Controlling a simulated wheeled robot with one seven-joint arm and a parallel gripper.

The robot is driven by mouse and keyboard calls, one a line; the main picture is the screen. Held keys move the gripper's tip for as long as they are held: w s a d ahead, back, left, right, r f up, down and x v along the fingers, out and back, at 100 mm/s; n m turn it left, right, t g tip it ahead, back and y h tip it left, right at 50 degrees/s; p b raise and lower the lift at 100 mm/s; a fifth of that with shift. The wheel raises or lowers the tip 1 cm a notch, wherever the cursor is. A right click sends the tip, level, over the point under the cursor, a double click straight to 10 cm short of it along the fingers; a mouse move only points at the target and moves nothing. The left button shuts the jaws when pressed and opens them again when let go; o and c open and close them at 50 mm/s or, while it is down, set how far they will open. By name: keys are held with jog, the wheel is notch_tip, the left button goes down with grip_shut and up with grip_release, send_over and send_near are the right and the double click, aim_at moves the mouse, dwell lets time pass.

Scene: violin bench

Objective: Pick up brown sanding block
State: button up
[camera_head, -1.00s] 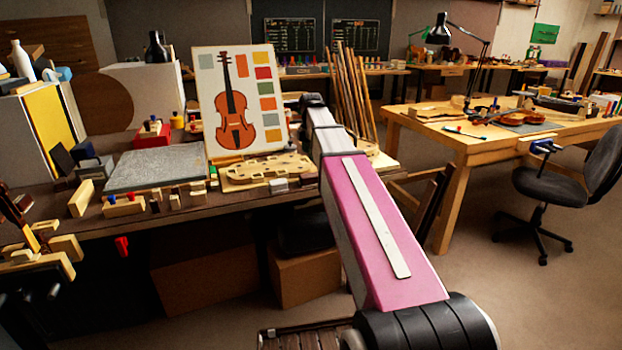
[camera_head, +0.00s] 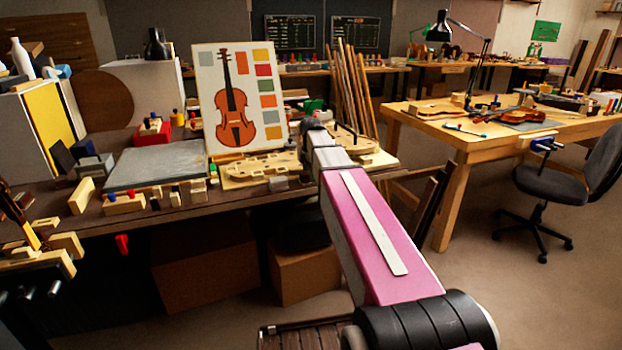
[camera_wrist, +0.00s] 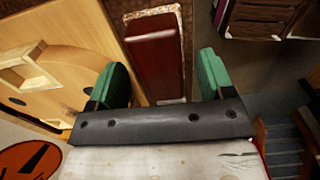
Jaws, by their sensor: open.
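A long reddish-brown block (camera_wrist: 155,55), which looks like the brown sanding block, shows in the wrist view. My gripper (camera_wrist: 162,78) has two green fingers spread wide, one on each side of the block's near part. The block appears to lie between or just below the fingers; I see a gap on both sides, and no contact is clear. In the head view I cannot make out the block; my arm covers that part of the bench.
A pale wooden violin form (camera_wrist: 50,65) lies close left of my gripper; it also shows in the head view (camera_head: 262,170). A violin poster (camera_head: 238,98) and wooden strips (camera_head: 352,90) stand behind. A grey slab (camera_head: 155,167) is at left. The bench edge is close.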

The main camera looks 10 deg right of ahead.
jog(key=shift+f, duration=0.45)
jog(key=c, duration=1)
jog(key=shift+c, duration=0.2)
jog(key=shift+r, duration=0.5)
jog(key=r, duration=0.3)
jog(key=shift+s+a+r, duration=0.15)
jog(key=shift+a+r, duration=0.1)
jog(key=shift+r, duration=0.05)
jog(key=s+a+r, duration=0.5)
jog(key=a+r, duration=0.1)
jog(key=a, duration=0.3)
jog(key=shift+s+a+r, duration=0.2)
jog(key=shift+s+a, duration=0.05)
jog(key=shift+s, duration=0.15)
